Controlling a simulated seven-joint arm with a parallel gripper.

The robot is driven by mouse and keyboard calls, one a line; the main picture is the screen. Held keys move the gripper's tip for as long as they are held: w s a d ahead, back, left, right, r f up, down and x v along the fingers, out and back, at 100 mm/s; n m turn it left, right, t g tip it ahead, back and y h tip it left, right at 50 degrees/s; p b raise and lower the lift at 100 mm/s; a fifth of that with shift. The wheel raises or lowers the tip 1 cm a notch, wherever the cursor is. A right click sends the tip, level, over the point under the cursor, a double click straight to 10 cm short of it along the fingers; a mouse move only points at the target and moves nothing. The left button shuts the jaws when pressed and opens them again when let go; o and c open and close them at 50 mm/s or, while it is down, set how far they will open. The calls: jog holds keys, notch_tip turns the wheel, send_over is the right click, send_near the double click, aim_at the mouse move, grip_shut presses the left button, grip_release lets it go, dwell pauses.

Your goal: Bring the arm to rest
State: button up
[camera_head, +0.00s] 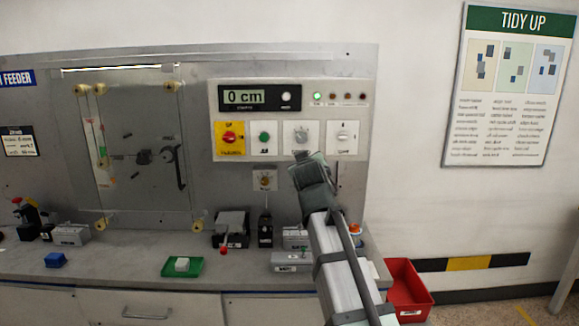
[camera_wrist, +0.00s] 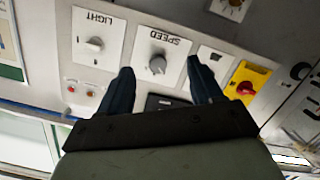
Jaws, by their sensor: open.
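My arm reaches up from the lower right in the head view, and my gripper (camera_head: 303,156) is in front of the control panel (camera_head: 214,120), just below the dial with a white plate. In the wrist view my gripper (camera_wrist: 158,80) shows two dark fingers spread apart with nothing between them. The SPEED dial (camera_wrist: 157,64) shows beyond the gap between the fingertips. The LIGHT dial (camera_wrist: 94,45) is to its left, and a yellow plate with a red knob (camera_wrist: 246,88) is to the right. Whether the fingers touch the panel cannot be told.
The bench (camera_head: 130,262) carries a green tray (camera_head: 183,273) with a pale block, a blue block (camera_head: 56,260) and several small devices. A red bin (camera_head: 408,290) stands at the bench's right end. A clear panel (camera_head: 140,115) is at left. The display reads 0 cm.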

jog(key=s+d+f+m+g, duration=0.1)
jog(key=s+f+g, duration=0.45)
jog(key=f, duration=1.25)
jog(key=s+d+f+m+g, duration=0.1)
jog(key=s+f+g, duration=0.45)
jog(key=f, duration=1.25)
jog(key=s+d+f+m+g, duration=0.1)
jog(key=s+f+g, duration=0.2)
jog(key=s+f, duration=1)
jog(key=s+d+f+g, duration=0.2)
jog(key=s+f+g, duration=0.1)
jog(key=s+f, duration=0.7)
jog(key=s+d+f+m+g, duration=0.1)
jog(key=s+d+f+g, duration=0.2)
jog(key=s+f, duration=0.8)
jog(key=s+d+f+m+g, duration=0.1)
jog(key=s+d+f+g, duration=0.1)
jog(key=s+f, duration=0.9)
jog(key=shift+d+f+g+y, duration=0.3)
jog(key=shift+d+f+g, duration=0.15)
jog(key=shift+f, duration=0.3)
